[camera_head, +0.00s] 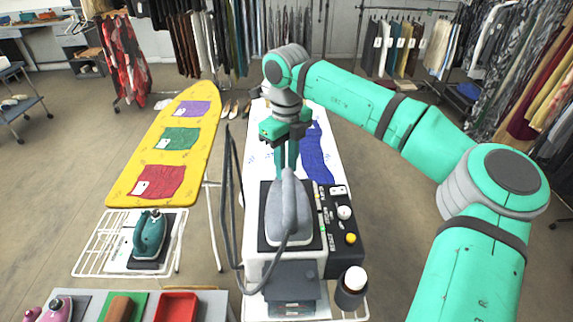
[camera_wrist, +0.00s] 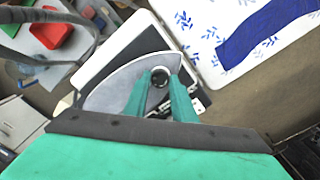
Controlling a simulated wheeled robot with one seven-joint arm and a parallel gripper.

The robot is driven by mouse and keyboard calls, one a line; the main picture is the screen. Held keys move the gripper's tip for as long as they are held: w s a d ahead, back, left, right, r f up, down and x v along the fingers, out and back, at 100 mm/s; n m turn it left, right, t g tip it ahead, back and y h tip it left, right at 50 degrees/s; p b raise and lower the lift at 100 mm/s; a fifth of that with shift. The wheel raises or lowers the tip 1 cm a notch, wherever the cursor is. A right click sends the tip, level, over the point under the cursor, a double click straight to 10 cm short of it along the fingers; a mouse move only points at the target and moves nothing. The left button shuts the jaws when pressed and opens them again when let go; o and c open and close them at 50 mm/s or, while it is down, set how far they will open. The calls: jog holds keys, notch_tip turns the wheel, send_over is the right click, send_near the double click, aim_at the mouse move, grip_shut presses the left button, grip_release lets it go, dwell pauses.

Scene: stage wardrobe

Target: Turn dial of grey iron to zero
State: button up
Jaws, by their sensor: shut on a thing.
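The grey iron (camera_head: 279,219) rests on a dark plate on top of a station at the front of the white board. My gripper (camera_head: 286,168) points down at the iron's far end. The grey iron (camera_wrist: 115,88) spreads out beneath the fingers there. The dial's marks and zero cannot be read, and the iron hides the dial in the head view.
A yellow ironing board (camera_head: 197,140) with folded cloths stands left. A teal iron (camera_head: 150,233) sits on a white rack beside it. A blue cloth (camera_head: 317,158) lies on the white board. A dark hose loops left of the grey iron. A control panel (camera_head: 346,253) with knobs is at its right.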

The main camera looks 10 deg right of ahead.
jog(key=n, duration=0.5)
jog(key=shift+n, duration=0.3)
jog(key=n, duration=0.5)
jog(key=shift+n, duration=0.4)
jog(key=o, duration=1.1)
jog(key=shift+c, duration=0.2)
notch_tip(320, 180, up, 11)
jog(key=shift+s+f, duration=0.1)
jog(key=shift+f, duration=0.05)
